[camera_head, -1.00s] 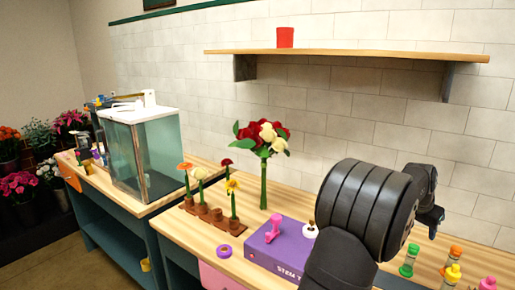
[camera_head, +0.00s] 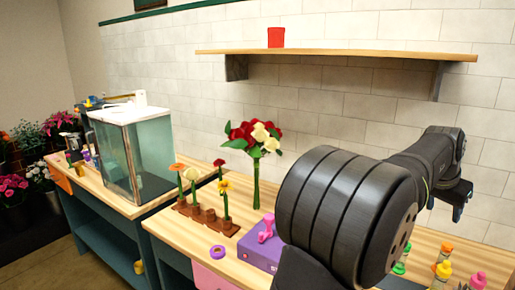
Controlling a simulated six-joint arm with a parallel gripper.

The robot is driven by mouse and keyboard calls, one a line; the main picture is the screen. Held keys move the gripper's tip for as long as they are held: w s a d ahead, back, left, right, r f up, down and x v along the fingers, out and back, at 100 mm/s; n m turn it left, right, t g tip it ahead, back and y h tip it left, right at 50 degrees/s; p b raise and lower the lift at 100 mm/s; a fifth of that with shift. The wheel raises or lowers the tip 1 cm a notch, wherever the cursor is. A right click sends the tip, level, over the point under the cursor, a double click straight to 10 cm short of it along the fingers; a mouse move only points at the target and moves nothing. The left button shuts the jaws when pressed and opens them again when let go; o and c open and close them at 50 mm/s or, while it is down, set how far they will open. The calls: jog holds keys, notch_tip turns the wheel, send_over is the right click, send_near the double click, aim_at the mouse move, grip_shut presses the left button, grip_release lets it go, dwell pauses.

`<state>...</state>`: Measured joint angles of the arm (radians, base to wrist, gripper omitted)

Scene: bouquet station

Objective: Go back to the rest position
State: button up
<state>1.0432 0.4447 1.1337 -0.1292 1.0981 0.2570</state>
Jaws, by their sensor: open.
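My gripper (camera_head: 459,206) is at the right of the view, in front of the tiled wall and above the right part of the wooden counter. It is seen small and from the side, open, with nothing visible between its fingers. My dark arm fills the lower right foreground and hides part of the counter. The red and cream bouquet (camera_head: 254,138) stands upright on the counter, well left of the gripper and apart from it.
Left of the arm are a rack of single flowers (camera_head: 207,216), a purple tape ring (camera_head: 217,252) and a purple box (camera_head: 257,252), partly hidden. Several coloured bottles (camera_head: 442,272) stand below the gripper. A wall shelf (camera_head: 340,54) holds a red pot (camera_head: 276,38). A glass tank (camera_head: 133,155) stands left.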

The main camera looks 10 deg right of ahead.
jog(key=s+a+f, duration=0.1)
jog(key=s+a, duration=0.2)
jog(key=s, duration=0.3)
jog(key=s+a+f+m, duration=0.1)
jog(key=s+a, duration=0.2)
jog(key=s, duration=0.4)
jog(key=shift+s+f, duration=0.15)
jog(key=shift+f, duration=0.2)
jog(key=shift+o, duration=0.2)
jog(key=shift+a, duration=0.1)
